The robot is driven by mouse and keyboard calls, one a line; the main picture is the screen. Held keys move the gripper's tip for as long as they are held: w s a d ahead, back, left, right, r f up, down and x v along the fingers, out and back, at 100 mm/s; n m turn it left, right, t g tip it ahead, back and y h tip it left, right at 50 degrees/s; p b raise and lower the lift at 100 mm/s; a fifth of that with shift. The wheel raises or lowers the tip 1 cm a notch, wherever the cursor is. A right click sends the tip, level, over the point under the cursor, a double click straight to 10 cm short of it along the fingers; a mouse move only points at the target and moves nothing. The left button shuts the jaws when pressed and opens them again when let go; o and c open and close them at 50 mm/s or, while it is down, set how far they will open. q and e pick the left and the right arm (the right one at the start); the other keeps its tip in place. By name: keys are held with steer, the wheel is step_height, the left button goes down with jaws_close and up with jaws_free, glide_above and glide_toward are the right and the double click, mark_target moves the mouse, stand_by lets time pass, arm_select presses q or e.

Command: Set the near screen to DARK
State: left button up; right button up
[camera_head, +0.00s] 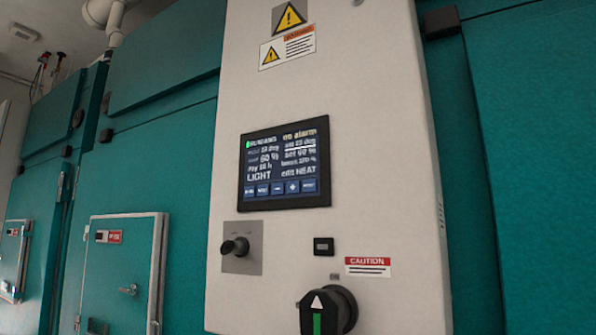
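The near screen (285,165) is a dark display on a tall pale control panel, in the middle of the head view. It is lit, with a green mark beside a heading at its top left. Its left column reads LIGHT in large letters, and its right column ends in a line that looks like "edit HEAT". A row of several blue buttons (278,188) runs along its bottom edge; their labels are too small to read surely. Neither of my grippers is in view.
Below the screen, the pale panel (380,120) carries a black knob (235,247) on a grey plate and a large black rotary switch (328,311) with a green stripe. Teal chamber walls flank it. A small teal door (120,275) is at left.

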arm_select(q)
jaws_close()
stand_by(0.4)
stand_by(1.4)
